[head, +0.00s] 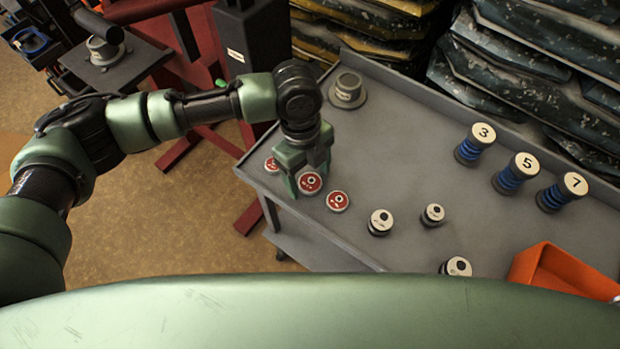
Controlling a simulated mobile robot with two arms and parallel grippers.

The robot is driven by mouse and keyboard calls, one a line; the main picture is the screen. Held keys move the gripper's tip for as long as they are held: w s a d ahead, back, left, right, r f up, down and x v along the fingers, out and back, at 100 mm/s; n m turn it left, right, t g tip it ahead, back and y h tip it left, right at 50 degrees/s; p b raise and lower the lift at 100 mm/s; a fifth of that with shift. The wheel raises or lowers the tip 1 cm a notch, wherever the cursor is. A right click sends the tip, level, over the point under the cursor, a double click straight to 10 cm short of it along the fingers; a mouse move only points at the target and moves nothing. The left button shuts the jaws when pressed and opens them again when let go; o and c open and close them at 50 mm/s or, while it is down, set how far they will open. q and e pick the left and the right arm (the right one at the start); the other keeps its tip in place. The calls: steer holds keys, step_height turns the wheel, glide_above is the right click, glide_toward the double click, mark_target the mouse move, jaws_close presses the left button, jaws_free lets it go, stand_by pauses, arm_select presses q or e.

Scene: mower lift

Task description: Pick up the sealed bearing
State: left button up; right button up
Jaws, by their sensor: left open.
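Three flat round parts with red faces lie in a row at the left end of the grey bench: a left one (271,164), a middle one (309,183) and a right one (337,201). They look like bearings, but their small markings are too small to read. My left gripper (305,174) points down at the middle red part with its fingers open. The part shows at the fingertips; I cannot tell whether they touch it. My right gripper is not in view.
The grey bench (410,130) also holds several white-topped black parts (380,222), blue springs numbered 3, 5 and 7 (484,132), a grey flanged hub (348,91) and an orange bin (560,270). A red frame stands left. The bench middle is clear.

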mark_target(308, 181)
arm_select(q)
steer(key=shift+s, duration=0.1)
jaws_close()
steer(key=shift+r, duration=0.1)
step_height(308, 181, up, 20)
steer(key=b, duration=0.1)
stand_by(0.5)
